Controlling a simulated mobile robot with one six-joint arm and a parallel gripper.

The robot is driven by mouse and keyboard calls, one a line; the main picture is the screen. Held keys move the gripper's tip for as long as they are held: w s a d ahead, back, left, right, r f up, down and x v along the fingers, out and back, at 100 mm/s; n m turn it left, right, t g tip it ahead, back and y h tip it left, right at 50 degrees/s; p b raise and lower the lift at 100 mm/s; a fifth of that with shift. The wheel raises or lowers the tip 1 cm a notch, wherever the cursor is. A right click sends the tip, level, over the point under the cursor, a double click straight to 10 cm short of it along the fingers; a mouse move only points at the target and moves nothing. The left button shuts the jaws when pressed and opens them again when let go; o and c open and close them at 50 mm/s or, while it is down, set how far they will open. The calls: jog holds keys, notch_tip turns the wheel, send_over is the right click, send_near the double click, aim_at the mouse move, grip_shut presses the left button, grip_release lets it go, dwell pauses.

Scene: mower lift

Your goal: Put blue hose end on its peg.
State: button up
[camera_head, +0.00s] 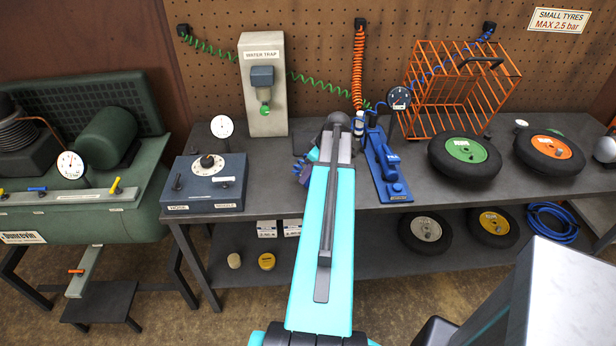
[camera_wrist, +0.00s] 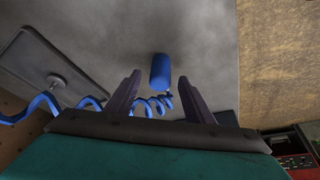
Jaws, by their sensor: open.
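The blue hose end (camera_wrist: 160,70) is a short blue cylinder in the wrist view. It lies just beyond and between the fingertips of my open gripper (camera_wrist: 160,84), with no clear contact. Its blue coiled hose (camera_wrist: 42,104) runs off to the left behind the fingers. In the head view, my gripper (camera_head: 303,172) is low over the bench, mostly hidden by my arm. The blue hose (camera_head: 450,58) hangs from the pegboard at upper right, passing the orange cage toward the bench. The hose end is hidden in that view. I cannot tell which peg belongs to it.
The bench (camera_head: 420,190) holds a blue control box (camera_head: 205,183), a water trap (camera_head: 264,85), a blue foot pump (camera_head: 386,165) close right of my arm, an orange cage (camera_head: 455,90) and two tyres. An orange coiled hose (camera_head: 358,65) hangs behind my arm.

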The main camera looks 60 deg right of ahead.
jog(key=shift+x, duration=0.9)
grip_shut()
jog(key=shift+r, duration=0.2)
jog(key=shift+r+b, duration=0.7)
jog(key=shift+r, duration=0.65)
jog(key=shift+s+a+r, duration=0.15)
jog(key=shift+a+r, duration=0.05)
jog(key=s+a+b, duration=0.1)
jog(key=s+a, duration=0.1)
jog(key=s, duration=0.1)
jog(key=s+a+b, duration=0.1)
jog(key=s+a, duration=0.2)
jog(key=s, duration=0.1)
jog(key=s+a+r+b, duration=0.1)
jog(key=s+a+b, duration=0.1)
jog(key=s, duration=0.1)
jog(key=shift+s+a, duration=0.25)
jog(key=shift+a, duration=0.15)
jog(key=shift+s+a+r+b, duration=0.1)
jog(key=shift+s+a+b, duration=0.3)
jog(key=shift+b, duration=0.9)
jog(key=shift+s+a+r+b, duration=0.15)
jog(key=shift+s+b, duration=0.4)
jog(key=shift+b, duration=0.7)
